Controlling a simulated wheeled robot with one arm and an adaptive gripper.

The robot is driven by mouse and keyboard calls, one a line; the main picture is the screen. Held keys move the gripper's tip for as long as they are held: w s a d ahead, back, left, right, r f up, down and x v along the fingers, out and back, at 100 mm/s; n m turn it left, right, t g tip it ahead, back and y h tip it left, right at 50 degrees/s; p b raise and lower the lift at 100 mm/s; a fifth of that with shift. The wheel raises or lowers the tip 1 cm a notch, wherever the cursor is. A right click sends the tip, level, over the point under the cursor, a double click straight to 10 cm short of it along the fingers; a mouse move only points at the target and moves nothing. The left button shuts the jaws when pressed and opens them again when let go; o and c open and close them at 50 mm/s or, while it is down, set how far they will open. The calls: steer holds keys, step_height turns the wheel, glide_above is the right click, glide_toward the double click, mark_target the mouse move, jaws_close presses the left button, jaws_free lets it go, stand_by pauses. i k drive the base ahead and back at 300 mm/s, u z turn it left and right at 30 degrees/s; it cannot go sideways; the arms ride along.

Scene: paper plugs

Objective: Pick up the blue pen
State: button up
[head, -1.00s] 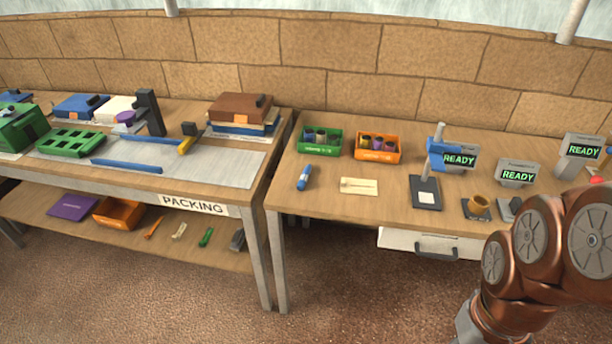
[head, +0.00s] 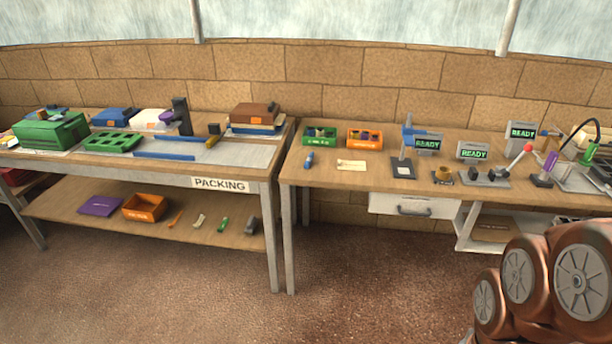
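Part of my arm shows in copper links at the lower right of the head view, well away from the pen. My gripper is out of view.
The right table (head: 330,178) also holds a paper tag (head: 352,165), an orange bin (head: 365,147), and several READY displays. The packing table (head: 172,172) stands to the left, with a narrow gap between. The floor (head: 150,285) in front is clear.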

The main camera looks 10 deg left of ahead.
mark_target(308, 162)
steer(key=u, duration=0.65)
steer(key=i, duration=0.3)
steer(key=u, duration=1.15)
steer(key=i, duration=0.9)
steer(key=u, duration=0.45)
steer(key=i, duration=1.25)
steer(key=z, duration=1.3)
steer(key=i, duration=0.8)
steer(key=z, duration=0.9)
